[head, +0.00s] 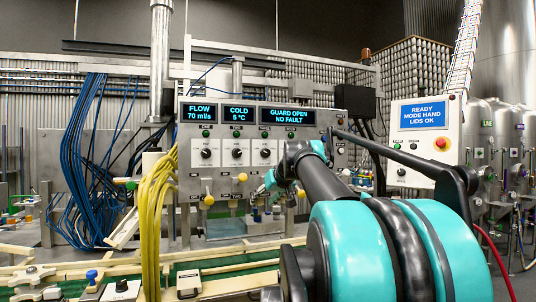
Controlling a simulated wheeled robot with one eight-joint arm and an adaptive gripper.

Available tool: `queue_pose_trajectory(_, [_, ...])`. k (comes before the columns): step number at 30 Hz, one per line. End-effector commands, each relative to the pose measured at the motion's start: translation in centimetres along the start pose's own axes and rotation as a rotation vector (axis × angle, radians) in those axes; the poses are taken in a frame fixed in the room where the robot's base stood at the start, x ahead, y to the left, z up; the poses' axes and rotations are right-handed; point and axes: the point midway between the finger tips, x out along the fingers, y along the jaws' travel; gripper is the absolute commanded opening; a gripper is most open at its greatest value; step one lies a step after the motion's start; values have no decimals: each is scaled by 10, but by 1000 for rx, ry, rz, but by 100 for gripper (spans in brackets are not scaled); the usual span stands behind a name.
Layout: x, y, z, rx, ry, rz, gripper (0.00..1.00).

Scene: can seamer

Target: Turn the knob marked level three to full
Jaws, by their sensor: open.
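The grey control panel (190,172) stands ahead with a row of black knobs on white plates. The left knob (207,153), middle knob (237,153) and right knob (265,153) show. Their markings are too small to read, so I cannot tell which is level three. My teal and black arm reaches toward the panel and covers its right part, where another knob may be hidden.
Displays above the knobs read "FLOW 70 ml/s", "COLD 5 °C" and "GUARD OPEN NO FAULT" (287,116). Yellow-tipped levers (242,178) stick out below. A white box (425,140) with a red button stands right. Yellow cables (155,215) hang left. A green conveyor (225,280) runs in front.

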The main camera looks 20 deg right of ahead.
Motion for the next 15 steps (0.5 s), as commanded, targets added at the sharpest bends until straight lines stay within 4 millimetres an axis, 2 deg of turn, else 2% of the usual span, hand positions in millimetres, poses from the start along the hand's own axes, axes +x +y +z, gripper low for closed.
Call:
queue_pose_trajectory(1, [-21, 7, -29, 4, 37, 12, 50])
queue_pose_trajectory(3, [-48, 14, -65, 3, 89, 28, 50])
queue_pose_trajectory(6, [-88, 22, -108, 3, 155, 54, 50])
queue_pose_trajectory(10, [-131, 28, -146, 3, 220, 88, 50])
queue_pose_trajectory(15, [-159, 31, -167, 2, 262, 112, 50])
